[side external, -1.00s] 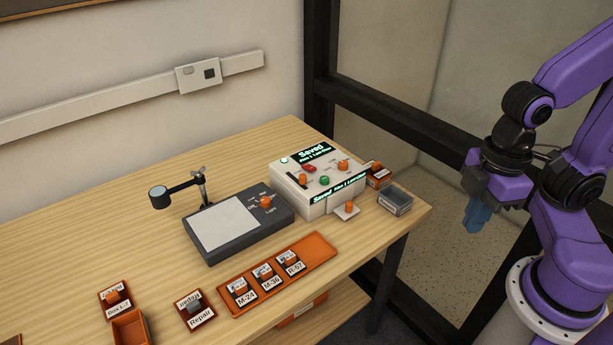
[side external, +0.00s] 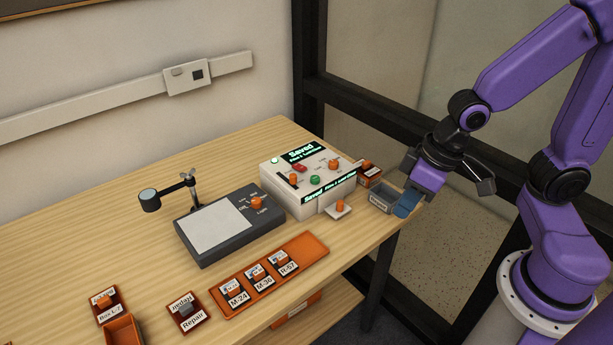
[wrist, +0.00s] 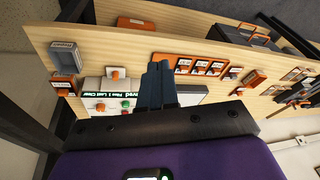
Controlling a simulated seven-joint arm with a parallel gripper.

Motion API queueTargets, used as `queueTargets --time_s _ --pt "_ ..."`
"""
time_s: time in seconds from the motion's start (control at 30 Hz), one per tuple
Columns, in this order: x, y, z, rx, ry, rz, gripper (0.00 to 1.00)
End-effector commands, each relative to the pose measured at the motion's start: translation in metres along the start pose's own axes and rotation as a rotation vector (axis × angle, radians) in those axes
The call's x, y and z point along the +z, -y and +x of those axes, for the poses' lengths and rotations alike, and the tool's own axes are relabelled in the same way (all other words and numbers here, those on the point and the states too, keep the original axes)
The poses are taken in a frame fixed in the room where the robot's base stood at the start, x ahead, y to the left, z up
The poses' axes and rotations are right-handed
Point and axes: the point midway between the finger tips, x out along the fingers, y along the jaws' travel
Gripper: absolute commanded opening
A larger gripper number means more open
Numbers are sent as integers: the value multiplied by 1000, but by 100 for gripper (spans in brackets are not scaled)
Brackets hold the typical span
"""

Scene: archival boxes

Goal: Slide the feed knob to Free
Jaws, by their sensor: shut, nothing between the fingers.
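The cream machine (side external: 315,190) stands at the right part of the table, with "Saved" on its lit display. Its top carries several orange knobs, a red button and a green button (side external: 315,180). One orange knob (side external: 293,179) sits at a dark slot on the left of the top; I cannot read which knob is the feed knob or a Free label. My gripper (side external: 405,208) is shut and empty, beside the grey bin at the table's right edge, apart from the machine's knobs. In the wrist view, its blue fingers (wrist: 158,84) are together and hide part of the machine (wrist: 95,88).
A grey bin (side external: 381,201) and an orange-topped box (side external: 367,174) stand right of the machine. A dark light box (side external: 270,212) with a lamp is to its left. An orange tray (side external: 313,246) with labelled boxes lies in front. Bare wood is at the back left.

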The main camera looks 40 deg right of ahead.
Motion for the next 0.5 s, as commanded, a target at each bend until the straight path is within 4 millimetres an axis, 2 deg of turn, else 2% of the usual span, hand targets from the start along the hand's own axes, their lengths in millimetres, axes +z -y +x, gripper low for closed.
queueTargets --time_s 0.2,0.5 --pt "-52 -30 31 -49 -160 467 0" --pt "-105 -81 59 -216 -353 1059 0"
